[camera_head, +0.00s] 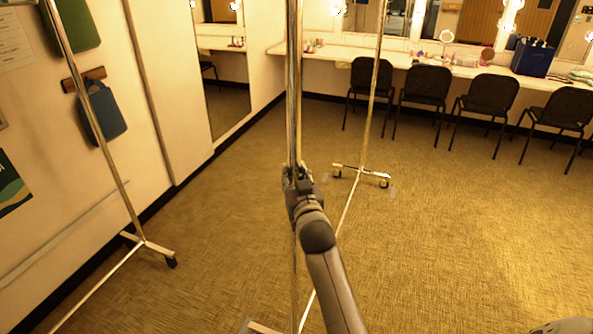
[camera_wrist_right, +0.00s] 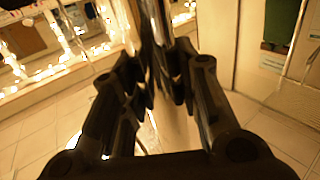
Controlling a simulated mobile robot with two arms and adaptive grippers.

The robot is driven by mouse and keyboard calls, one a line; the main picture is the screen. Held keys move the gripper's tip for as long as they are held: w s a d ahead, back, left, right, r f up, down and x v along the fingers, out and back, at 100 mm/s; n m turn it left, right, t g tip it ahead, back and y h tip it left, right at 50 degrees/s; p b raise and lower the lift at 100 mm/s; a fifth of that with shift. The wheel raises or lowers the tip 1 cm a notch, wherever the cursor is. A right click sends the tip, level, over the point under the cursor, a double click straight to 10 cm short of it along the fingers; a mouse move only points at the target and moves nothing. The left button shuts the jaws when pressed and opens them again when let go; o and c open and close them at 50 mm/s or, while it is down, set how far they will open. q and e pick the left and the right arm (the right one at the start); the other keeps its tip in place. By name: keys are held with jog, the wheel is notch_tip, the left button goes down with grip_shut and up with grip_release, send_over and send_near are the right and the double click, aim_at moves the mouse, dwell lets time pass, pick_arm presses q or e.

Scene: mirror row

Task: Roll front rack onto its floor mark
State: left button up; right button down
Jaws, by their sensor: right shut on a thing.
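The front rack is a shiny metal frame with a near upright (camera_head: 295,90), a far upright (camera_head: 375,90) and a low bar (camera_head: 346,212) joining them. Its far foot (camera_head: 360,173) stands on casters. Pale tape pieces, which look like a floor mark (camera_head: 325,177), lie beside that foot at both ends. The near foot (camera_head: 262,328) is mostly cut off by the bottom edge, with a bit of tape beside it. My right gripper (camera_head: 298,182) is shut on the near upright; its dark fingers (camera_wrist_right: 160,82) flank the pole in the wrist view. My left gripper is not in view.
Another metal rack (camera_head: 110,165) stands at the left, by a wall with hanging bags (camera_head: 105,112). Several dark chairs (camera_head: 425,88) line the mirror counter (camera_head: 400,60) at the back. The carpet to the right (camera_head: 470,230) is clear.

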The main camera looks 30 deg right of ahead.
jog(key=shift+s+a, duration=0.25)
jog(key=shift+a, duration=0.05)
jog(key=shift+s+a, duration=0.2)
jog(key=shift+a, duration=0.05)
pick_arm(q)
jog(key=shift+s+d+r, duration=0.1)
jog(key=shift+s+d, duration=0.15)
pick_arm(e)
jog(key=c, duration=1.1)
grip_release()
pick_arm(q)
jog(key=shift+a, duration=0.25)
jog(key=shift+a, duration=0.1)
